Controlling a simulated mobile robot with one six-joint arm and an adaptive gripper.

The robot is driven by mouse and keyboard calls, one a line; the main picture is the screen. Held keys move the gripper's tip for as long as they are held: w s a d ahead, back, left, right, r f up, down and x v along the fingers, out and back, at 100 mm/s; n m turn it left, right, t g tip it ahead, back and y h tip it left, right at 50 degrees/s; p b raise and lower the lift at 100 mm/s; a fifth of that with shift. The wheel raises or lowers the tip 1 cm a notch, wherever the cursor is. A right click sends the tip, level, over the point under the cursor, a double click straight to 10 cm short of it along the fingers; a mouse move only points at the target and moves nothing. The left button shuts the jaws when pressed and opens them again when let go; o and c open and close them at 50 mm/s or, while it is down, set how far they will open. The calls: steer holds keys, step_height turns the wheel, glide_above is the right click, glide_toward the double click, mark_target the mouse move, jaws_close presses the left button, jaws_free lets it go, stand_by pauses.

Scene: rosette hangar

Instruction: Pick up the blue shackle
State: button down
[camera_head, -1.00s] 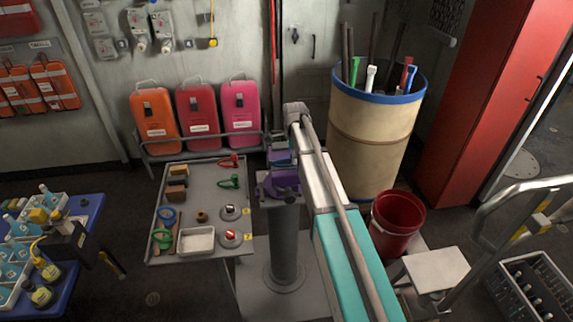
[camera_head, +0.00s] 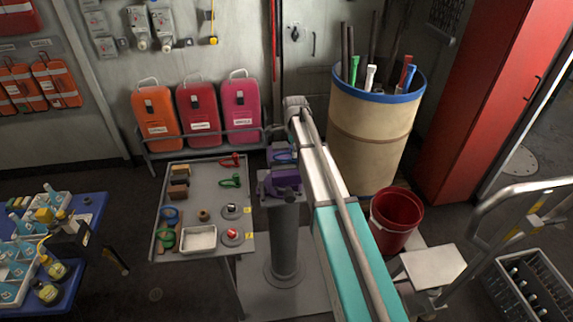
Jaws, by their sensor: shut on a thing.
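My arm reaches from the bottom of the picture to a spot just past the right side of a grey worktable (camera_head: 208,203). My gripper is hidden behind the arm's end, and I cannot make out its fingers or anything in them. A blue ring-shaped thing (camera_head: 168,215) lies near the table's left edge, but it is too small to tell for sure that it is the blue shackle. A red shackle-like piece (camera_head: 230,160) and a green one (camera_head: 231,181) lie near the table's right side. A bluish-purple shape (camera_head: 284,157) beside the arm is unclear.
A purple fixture (camera_head: 280,182) tops a grey pedestal (camera_head: 285,240) right of the table. A white tray (camera_head: 199,250) sits at the table's front. A beige drum (camera_head: 372,145), a red bucket (camera_head: 396,220) and a red cabinet (camera_head: 475,110) stand to the right.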

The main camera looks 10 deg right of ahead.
steer(key=shift+r, duration=0.1)
stand_by(0.3)
steer(key=shift+r+p, duration=1.95)
steer(key=shift+p, duration=0.05)
